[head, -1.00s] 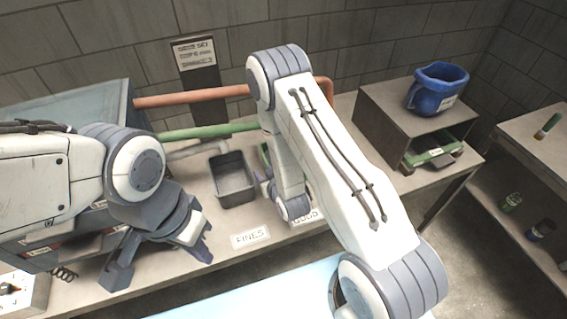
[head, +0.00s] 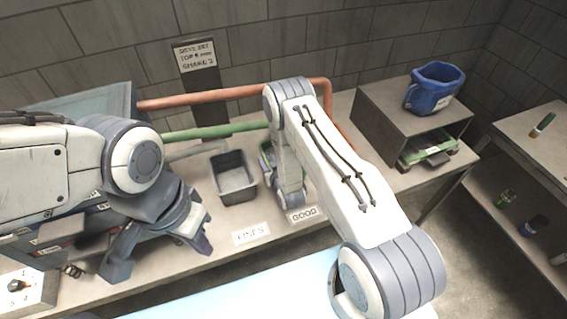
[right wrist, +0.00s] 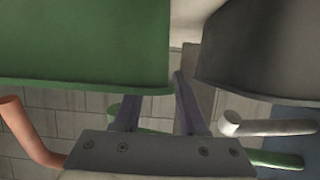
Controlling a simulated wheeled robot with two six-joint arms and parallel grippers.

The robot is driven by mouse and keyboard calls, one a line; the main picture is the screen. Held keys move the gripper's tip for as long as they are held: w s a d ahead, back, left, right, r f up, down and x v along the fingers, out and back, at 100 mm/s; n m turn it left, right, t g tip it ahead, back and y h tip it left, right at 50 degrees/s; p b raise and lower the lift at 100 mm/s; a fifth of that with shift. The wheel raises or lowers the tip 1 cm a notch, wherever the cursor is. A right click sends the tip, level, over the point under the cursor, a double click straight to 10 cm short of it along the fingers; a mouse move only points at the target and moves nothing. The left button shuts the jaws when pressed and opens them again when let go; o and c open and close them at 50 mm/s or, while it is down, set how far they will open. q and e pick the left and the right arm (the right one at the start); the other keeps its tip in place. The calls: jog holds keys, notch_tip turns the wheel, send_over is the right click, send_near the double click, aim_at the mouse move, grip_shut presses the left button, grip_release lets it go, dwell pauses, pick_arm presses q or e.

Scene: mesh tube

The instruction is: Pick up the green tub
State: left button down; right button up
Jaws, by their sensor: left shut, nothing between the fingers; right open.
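The green tub (head: 265,158) stands on the bench beside the grey tub, mostly hidden behind my right arm in the head view. In the right wrist view the green tub (right wrist: 85,45) fills the upper left, very close. My right gripper (right wrist: 157,88) is open there. Its left finger's tip is hidden by the green tub's edge, and its right finger reaches into the gap between the green and grey tubs. I cannot tell whether either finger touches. My left gripper (head: 204,243) is shut and empty above the bench's front left.
The grey tub (head: 234,194) stands close to the left of the green tub. An orange pipe (head: 205,95) and a green pipe (head: 215,131) run behind. A GOOD label (head: 303,215) lies in front. A blue jug (head: 434,88) stands on a shelf box at the right.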

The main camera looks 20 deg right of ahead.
jog(key=shift+x, duration=0.9)
jog(key=shift+a, duration=0.1)
grip_shut()
dwell(0.6)
jog(key=shift+r, duration=0.15)
